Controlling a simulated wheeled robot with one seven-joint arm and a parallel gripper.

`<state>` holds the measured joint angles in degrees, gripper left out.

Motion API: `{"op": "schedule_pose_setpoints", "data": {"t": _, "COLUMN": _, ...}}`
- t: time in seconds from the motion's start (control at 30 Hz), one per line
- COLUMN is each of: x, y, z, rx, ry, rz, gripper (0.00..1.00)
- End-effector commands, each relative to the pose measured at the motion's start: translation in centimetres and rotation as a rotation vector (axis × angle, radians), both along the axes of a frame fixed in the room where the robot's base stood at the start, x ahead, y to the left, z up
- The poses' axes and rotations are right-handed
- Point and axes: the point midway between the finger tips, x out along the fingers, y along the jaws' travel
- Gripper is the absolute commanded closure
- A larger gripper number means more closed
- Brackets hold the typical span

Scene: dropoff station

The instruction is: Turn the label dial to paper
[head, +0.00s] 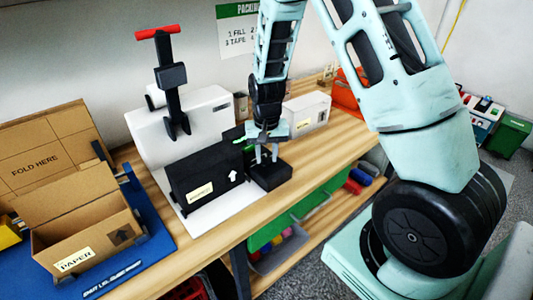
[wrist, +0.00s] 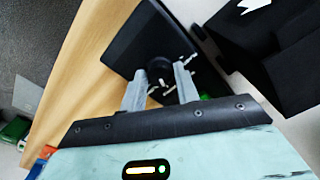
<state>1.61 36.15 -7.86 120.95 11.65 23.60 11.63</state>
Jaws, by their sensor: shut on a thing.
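The label dial is a black knob (wrist: 159,68) on top of a low black box (wrist: 125,45). In the head view the box (head: 271,178) stands at the table's front edge, right of a larger black box. My gripper (head: 265,154) points down onto it from above. In the wrist view my gripper's two grey fingers (wrist: 160,84) are shut on the knob, one on each side. Small pale marks lie around the knob, too small to read. The dial's setting cannot be told. In the head view the knob is hidden by the fingers.
A black box with a white arrow and label (head: 205,178) stands close left of the dial box, before a white machine with a red handle (head: 158,33). An open cardboard box labelled PAPER (head: 85,237) sits at left. A white box (head: 307,112) stands behind right.

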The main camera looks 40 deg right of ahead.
Motion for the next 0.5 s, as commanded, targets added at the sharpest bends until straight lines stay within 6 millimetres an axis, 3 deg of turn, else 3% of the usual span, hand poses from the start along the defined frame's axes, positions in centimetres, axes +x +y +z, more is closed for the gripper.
{"op": "schedule_pose_setpoints", "data": {"t": 0.4, "x": 0.06, "y": -0.01, "z": 0.05, "rx": 0.0, "ry": -0.002, "rz": -0.005, "gripper": 0.92}}
{"op": "schedule_pose_setpoints", "data": {"t": 0.43, "x": 0.06, "y": -0.01, "z": 0.05, "rx": 0.0, "ry": -0.002, "rz": -0.005, "gripper": 0.61}}
{"op": "schedule_pose_setpoints", "data": {"t": 0.5, "x": 0.05, "y": -0.01, "z": 0.04, "rx": -0.001, "ry": -0.002, "rz": -0.005, "gripper": 0.48}}
